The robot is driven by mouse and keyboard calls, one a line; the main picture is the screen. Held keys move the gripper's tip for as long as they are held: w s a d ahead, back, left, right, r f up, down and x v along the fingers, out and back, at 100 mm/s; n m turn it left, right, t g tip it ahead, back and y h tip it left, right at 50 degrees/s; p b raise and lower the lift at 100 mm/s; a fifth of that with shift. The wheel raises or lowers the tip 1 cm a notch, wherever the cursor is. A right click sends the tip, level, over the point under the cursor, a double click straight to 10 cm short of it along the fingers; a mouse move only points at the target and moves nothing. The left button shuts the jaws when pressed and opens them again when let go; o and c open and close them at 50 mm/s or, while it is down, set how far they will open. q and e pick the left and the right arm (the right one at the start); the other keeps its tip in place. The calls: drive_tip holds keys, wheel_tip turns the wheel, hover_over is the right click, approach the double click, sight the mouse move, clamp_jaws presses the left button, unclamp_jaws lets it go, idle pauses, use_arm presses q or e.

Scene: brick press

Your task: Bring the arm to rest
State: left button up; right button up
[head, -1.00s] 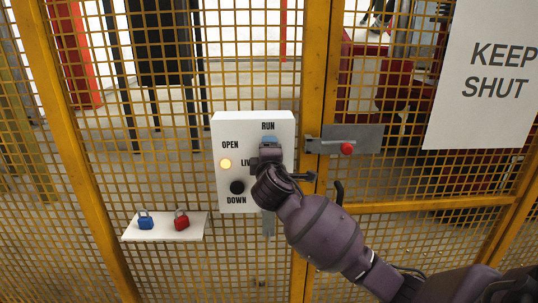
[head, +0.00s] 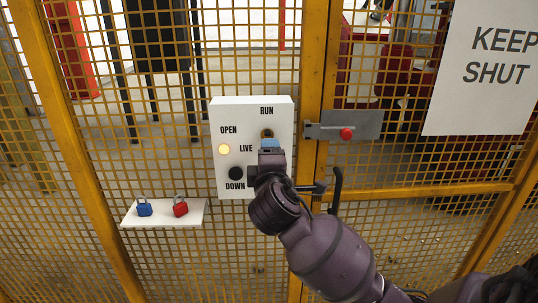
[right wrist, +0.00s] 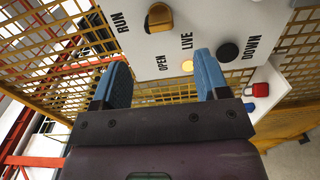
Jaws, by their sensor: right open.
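My right gripper (head: 269,147) is in front of the white control box (head: 229,109), just below a brass-coloured knob (head: 267,133) under the word RUN. In the right wrist view its two blue fingers (right wrist: 163,72) are spread apart with nothing between them. The knob (right wrist: 158,17) shows beyond the fingertips, apart from them. A lit amber lamp (head: 224,149) is below OPEN, and a black button (head: 236,173) is above DOWN. My arm covers the box's lower right part. My left gripper is not in view.
Yellow mesh fencing (head: 75,165) stands behind the box. A latch plate (head: 368,124) with a red knob (head: 346,133) is to the right. A small white shelf (head: 160,219) holds a blue padlock (head: 144,209) and a red padlock (head: 180,209). A KEEP SHUT sign (head: 490,100) hangs upper right.

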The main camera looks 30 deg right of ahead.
idle(0.6)
drive_tip(key=w+a+t+y, duration=0.2)
drive_tip(key=a+t+y, duration=0.1)
drive_tip(key=a+y, duration=0.1)
drive_tip(key=s+a+f+m+g+y, duration=0.1)
drive_tip(key=a+f+m+y, duration=0.15)
drive_tip(key=f, duration=0.45)
drive_tip(key=s+a+f+m+y, duration=0.15)
drive_tip(key=f+y, duration=0.25)
drive_tip(key=f, duration=0.4)
drive_tip(key=s+d+f+m+g, duration=0.1)
drive_tip(key=s+f+m+g, duration=0.1)
drive_tip(key=s+f, duration=0.8)
drive_tip(key=s+d+f+m+g+h, duration=0.1)
drive_tip(key=s+f+m+g, duration=0.2)
drive_tip(key=s+f, duration=0.7)
wheel_tip(320, 180, down, 2)
drive_tip(key=shift+s+d+f+m, duration=0.2)
drive_tip(key=shift+d+m, duration=0.2)
drive_tip(key=shift+m, duration=0.4)
